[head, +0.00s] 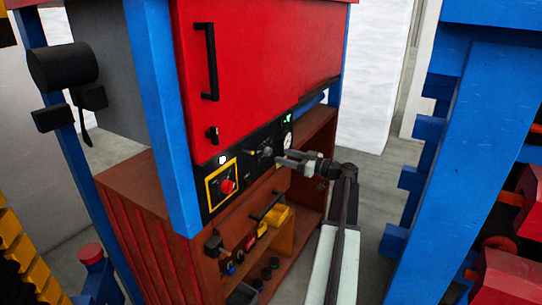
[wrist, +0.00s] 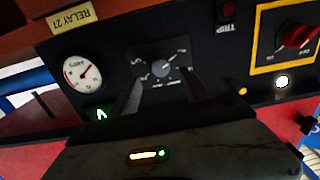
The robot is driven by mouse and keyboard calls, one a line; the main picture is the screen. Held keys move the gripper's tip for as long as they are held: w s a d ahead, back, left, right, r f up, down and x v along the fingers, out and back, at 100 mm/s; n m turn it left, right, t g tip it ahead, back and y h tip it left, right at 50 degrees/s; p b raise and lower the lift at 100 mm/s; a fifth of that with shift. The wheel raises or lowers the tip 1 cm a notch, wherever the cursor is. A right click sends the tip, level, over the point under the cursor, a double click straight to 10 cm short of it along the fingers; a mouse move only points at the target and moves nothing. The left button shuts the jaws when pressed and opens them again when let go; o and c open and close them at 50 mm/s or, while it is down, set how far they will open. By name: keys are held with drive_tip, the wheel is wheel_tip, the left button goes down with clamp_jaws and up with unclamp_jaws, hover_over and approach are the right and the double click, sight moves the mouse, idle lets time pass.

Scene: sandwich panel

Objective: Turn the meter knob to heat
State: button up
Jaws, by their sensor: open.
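The meter knob (wrist: 162,68) is a small round grey knob on a dark plate with white position marks, too small to read for "heat". In the head view the knob (head: 266,152) sits in the middle of the black control strip under the red door. My gripper (wrist: 161,88) is open and empty, with its two fingers pointing at the plate, one on each side of the knob's line. In the head view my gripper (head: 281,158) reaches the strip from the right, close to the knob. I cannot tell whether the fingers touch it.
A red rotary switch in a yellow frame (wrist: 300,34) and a lit white button (wrist: 282,82) lie to one side of the knob; a round gauge (wrist: 82,74) is on the other. The red door (head: 262,65) is above the strip. A blue frame (head: 470,150) stands at right.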

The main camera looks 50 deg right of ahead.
sight(270, 152)
drive_tip(key=x, duration=0.5)
drive_tip(key=shift+w+a, duration=0.2)
drive_tip(key=shift+w, duration=0.1)
clamp_jaws()
